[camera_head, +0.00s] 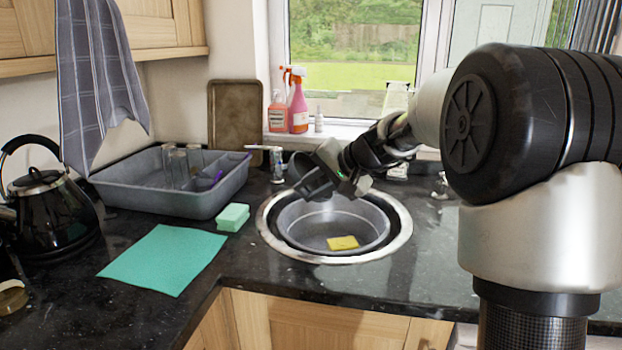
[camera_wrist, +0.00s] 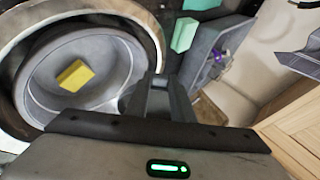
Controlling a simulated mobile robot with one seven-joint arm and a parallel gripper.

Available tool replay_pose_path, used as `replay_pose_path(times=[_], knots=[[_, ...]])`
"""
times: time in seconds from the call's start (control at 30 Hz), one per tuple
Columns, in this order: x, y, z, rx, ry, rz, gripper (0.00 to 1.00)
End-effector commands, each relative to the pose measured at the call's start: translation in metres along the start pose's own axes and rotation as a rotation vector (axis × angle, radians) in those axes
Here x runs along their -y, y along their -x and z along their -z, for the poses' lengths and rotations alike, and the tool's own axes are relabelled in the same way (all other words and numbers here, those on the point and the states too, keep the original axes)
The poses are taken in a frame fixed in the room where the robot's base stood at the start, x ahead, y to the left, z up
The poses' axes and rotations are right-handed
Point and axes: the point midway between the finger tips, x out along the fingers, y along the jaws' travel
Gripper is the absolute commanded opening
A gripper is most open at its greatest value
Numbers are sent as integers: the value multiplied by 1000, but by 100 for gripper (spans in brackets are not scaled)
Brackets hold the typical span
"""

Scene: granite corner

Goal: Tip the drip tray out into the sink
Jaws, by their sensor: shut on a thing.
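My gripper (camera_head: 340,177) hangs over the back of the round sink (camera_head: 402,222). It is shut on a small dark grey piece that looks like the drip tray (camera_head: 311,180). The tray is steeply tilted above the left back part of the sink, apart from the bottom. Any contents of the tray cannot be made out. A round grey bowl (camera_head: 302,228) sits inside the sink, with a yellow sponge (camera_head: 342,243) at its bottom. In the wrist view the sponge (camera_wrist: 75,75) and bowl (camera_wrist: 118,65) show left of my gripper (camera_wrist: 165,90); the tray is hard to separate from the fingers.
A grey dish tub (camera_head: 205,205) with glasses stands left of the sink, near a green sponge (camera_head: 232,217) and a teal cloth (camera_head: 165,258). A black kettle (camera_head: 45,215) is far left. Spray bottles (camera_head: 298,105) stand on the sill. A brown tray (camera_head: 235,112) leans on the wall.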

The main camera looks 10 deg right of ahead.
Motion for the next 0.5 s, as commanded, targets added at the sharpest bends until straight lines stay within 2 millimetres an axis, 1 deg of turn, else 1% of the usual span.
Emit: replay_pose_path(times=[0.03,0.1,0.5], knots=[[8,4,1,4,7,-18,0],[9,2,0,4,21,-44,0],[8,-8,-4,4,79,-184,0]])
